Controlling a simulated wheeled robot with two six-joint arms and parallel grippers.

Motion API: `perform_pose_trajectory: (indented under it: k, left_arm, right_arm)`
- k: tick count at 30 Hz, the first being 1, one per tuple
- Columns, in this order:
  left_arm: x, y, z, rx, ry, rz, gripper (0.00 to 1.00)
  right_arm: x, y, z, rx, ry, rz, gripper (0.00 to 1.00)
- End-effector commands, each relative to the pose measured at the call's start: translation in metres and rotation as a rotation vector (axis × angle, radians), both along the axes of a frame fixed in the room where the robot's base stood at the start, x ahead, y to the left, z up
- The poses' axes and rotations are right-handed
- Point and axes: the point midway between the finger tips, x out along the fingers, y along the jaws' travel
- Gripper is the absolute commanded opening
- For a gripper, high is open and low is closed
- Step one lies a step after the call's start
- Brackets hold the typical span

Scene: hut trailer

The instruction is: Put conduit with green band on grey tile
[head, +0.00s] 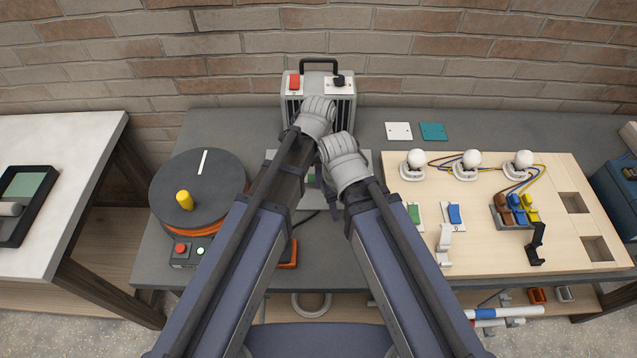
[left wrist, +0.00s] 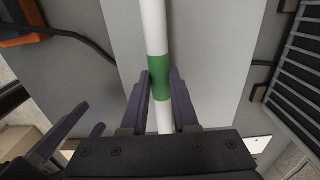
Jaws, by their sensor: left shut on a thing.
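A white conduit with a green band (left wrist: 158,75) is between the two purple fingers of my left gripper (left wrist: 159,112) in the left wrist view. The left gripper is shut on it at the band. The conduit lies over a light grey tile (left wrist: 210,60); I cannot tell whether it touches it. In the head view my arms and wrists cover most of the tile and the conduit. The fingers of my right gripper (left wrist: 82,120) show at lower left of the left wrist view, apart with nothing seen between them.
A heater (head: 318,90) stands behind my wrists. A cable reel (head: 197,185) is at left. A wooden board (head: 490,255) with bulbs and switches is at right. White (head: 398,131) and teal (head: 433,132) tiles lie at the back. More conduits (head: 505,313) are below the front edge.

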Motion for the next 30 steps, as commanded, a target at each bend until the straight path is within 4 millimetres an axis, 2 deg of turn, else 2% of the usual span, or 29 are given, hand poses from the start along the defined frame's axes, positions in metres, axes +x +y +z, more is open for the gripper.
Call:
perform_pose_trajectory:
  k: [1,7,21,22,30]
  left_arm:
    - [0.000,0.000,-0.010,0.000,0.000,0.000,0.00]
    - [0.000,0.000,-0.034,0.000,0.000,0.000,0.00]
    - [0.000,0.000,-0.038,0.000,0.000,0.000,0.00]
    - [0.000,0.000,-0.037,0.000,0.000,0.000,0.29]
    - [0.000,0.000,-0.036,0.000,0.000,0.000,0.58]
  right_arm:
    - [0.000,0.000,-0.010,0.000,0.000,0.000,0.41]
    - [0.000,0.000,-0.034,0.000,0.000,0.000,0.41]
    - [0.000,0.000,-0.038,0.000,0.000,0.000,0.41]
    - [0.000,0.000,-0.037,0.000,0.000,0.000,0.41]
    - [0.000,0.000,-0.036,0.000,0.000,0.000,0.41]
